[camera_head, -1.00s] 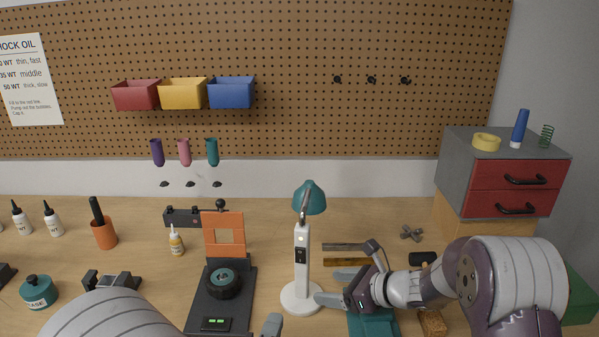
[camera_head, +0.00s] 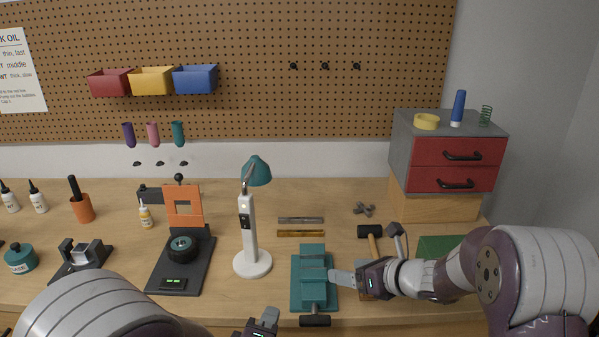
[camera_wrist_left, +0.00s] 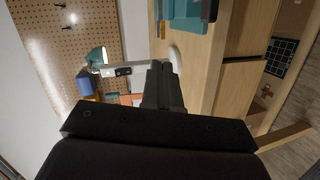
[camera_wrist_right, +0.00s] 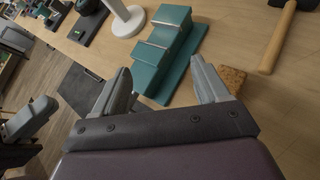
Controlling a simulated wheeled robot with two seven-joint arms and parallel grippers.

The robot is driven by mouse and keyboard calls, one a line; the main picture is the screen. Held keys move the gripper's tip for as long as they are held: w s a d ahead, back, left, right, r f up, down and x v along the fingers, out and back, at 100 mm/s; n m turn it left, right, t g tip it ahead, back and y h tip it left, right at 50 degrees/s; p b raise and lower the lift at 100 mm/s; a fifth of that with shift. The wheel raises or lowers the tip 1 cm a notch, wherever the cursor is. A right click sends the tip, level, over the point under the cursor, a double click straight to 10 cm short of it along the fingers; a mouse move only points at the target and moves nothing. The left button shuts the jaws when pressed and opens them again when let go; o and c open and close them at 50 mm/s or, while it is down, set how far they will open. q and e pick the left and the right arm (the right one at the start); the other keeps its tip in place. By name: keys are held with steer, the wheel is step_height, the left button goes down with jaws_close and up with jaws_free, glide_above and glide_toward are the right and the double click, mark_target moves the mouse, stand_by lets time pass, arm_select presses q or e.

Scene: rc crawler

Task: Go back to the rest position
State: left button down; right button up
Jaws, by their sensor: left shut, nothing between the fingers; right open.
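My left gripper (camera_head: 262,322) is at the bottom middle of the head view, in front of the bench edge. Its fingers are together and empty in the left wrist view (camera_wrist_left: 162,85). My right gripper (camera_head: 345,280) is over the bench front, just right of the teal vise (camera_head: 310,262). In the right wrist view its fingers (camera_wrist_right: 163,85) are spread with nothing held between them, and the teal vise (camera_wrist_right: 165,50) lies beyond them.
A white lamp (camera_head: 247,225) with a teal shade stands left of the vise. A black stand with a wheel (camera_head: 182,248) is further left. A hammer (camera_head: 370,233) and a red-drawer cabinet (camera_head: 457,150) are at right. Bench space between lamp and cabinet is partly clear.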

steer(key=s+d+m+h+p, duration=0.1)
steer(key=s+d+m+h, duration=0.25)
steer(key=m, duration=0.85)
steer(key=s+d+m+h+p, duration=0.1)
steer(key=s+d+m+h, duration=0.3)
steer(key=m, duration=0.8)
arm_select(q)
steer(key=s+a+f+m+g+y+p, duration=0.1)
steer(key=s+a+f+m+g+y, duration=0.1)
steer(key=s+a+m+g, duration=0.8)
steer(key=a+m+g, duration=0.3)
steer(key=m, duration=0.1)
steer(key=shift+a+f+y, duration=0.25)
steer(key=shift+f+y, duration=0.15)
arm_select(e)
steer(key=s+a+f+m+g, duration=0.1)
steer(key=s+m+g, duration=0.6)
steer(key=s+m, duration=0.8)
steer(key=f+m+h, duration=0.1)
steer(key=m, duration=0.1)
steer(key=shift+s+f+m, duration=0.2)
steer(key=shift+m, duration=0.2)
